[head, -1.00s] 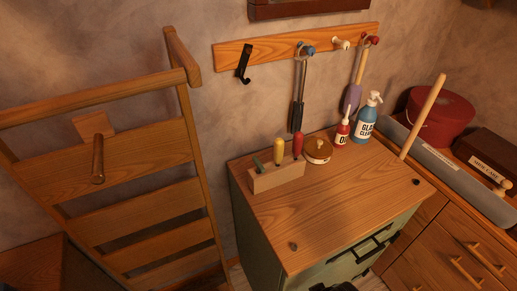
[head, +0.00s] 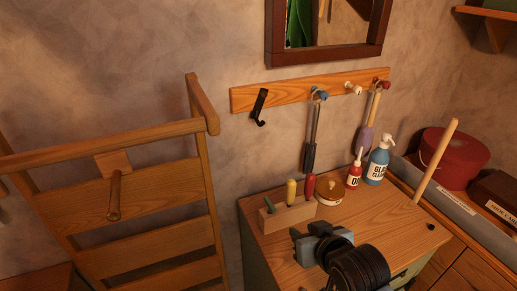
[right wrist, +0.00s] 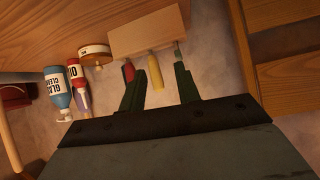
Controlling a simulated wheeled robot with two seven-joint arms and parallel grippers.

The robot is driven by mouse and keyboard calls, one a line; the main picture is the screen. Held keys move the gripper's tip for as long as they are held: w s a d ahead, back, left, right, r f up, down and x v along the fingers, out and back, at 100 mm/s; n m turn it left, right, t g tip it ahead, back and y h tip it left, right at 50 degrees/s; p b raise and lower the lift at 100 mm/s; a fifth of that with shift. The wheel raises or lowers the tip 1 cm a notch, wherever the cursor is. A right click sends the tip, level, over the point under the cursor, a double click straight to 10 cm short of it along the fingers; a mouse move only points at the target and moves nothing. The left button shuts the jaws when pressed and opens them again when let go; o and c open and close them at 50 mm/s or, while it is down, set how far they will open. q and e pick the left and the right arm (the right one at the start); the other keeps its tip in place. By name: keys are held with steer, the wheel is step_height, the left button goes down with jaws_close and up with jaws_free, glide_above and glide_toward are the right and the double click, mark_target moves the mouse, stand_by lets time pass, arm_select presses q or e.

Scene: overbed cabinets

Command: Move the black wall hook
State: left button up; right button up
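The black wall hook (head: 259,106) hangs on the left part of the wooden rail (head: 285,93) on the wall, its curved end below the rail. It does not show in the right wrist view. My right gripper (head: 312,237) is in front of the hook and below it, over the cabinet top, well apart from it. In the right wrist view my right gripper (right wrist: 158,82) has its two dark fingers spread, with no object held between them. The tool block with its handles lies beyond the fingertips. My left gripper is in neither view.
The wooden tool block (head: 287,216), a round tin (head: 330,190), a red bottle (head: 354,170) and a blue spray bottle (head: 377,163) stand on the cabinet. Tools hang from the rail's pegs to the hook's right. A wooden rack (head: 130,205) stands left; a mirror (head: 327,28) hangs above.

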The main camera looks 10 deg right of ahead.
mark_target(259, 122)
steer(key=w+a+r+t+y, duration=0.1)
steer(key=w+a+r+t, duration=0.15)
steer(key=w+r, duration=0.45)
steer(key=w+a+r+t+y, duration=0.1)
steer(key=w+r+t, duration=0.3)
steer(key=w+r, duration=0.3)
steer(key=shift+m, duration=0.3)
steer(key=w, duration=0.3)
steer(key=w+a, duration=0.1)
steer(key=w, duration=0.3)
steer(key=w+a+r, duration=0.1)
steer(key=w, duration=0.3)
steer(key=shift+w+a, duration=0.1)
steer(key=shift+w, duration=0.05)
steer(key=shift+c, duration=0.3)
